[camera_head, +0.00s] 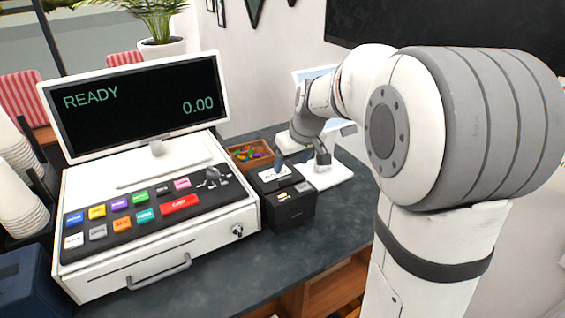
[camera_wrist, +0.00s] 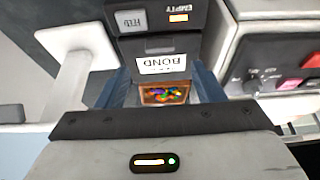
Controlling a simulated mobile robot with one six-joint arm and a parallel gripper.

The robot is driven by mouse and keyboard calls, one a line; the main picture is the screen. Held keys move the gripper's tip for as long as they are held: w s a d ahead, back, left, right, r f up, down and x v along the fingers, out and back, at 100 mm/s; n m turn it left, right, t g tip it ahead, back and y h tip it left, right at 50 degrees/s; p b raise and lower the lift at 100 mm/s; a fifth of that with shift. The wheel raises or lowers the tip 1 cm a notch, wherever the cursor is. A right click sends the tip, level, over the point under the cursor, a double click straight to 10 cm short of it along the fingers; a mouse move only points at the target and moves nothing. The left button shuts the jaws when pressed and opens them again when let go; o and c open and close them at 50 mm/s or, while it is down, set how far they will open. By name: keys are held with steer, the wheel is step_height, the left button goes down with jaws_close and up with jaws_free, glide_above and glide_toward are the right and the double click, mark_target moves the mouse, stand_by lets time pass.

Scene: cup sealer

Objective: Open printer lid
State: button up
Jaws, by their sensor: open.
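The printer (camera_head: 289,207) is a small black box on the dark counter, right of the cash register. A white label reading BOND (camera_wrist: 162,64) shows upside down on it in the wrist view, near a grey FEED button (camera_wrist: 131,20) and a lit EMPTY mark. Its lid looks down, with no clear gap. My gripper (camera_head: 300,157) is open at the printer's back. In the wrist view its two bluish fingers (camera_wrist: 157,88) stand apart on either side of the printer's label end. Whether they touch the printer cannot be told.
The cash register (camera_head: 160,215) with colored keys and a READY screen stands close on the left. A wooden tray (camera_head: 236,156) of colorful pieces lies behind the printer; it also shows between my fingers (camera_wrist: 146,99). A white stand (camera_head: 330,178) is close on the right. Cups are far left.

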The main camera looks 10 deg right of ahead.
mark_target(285, 178)
steer(key=shift+p+x, duration=0.75)
steer(key=shift+x, duration=3.1)
steer(key=shift+w+r, duration=0.1)
jaws_close()
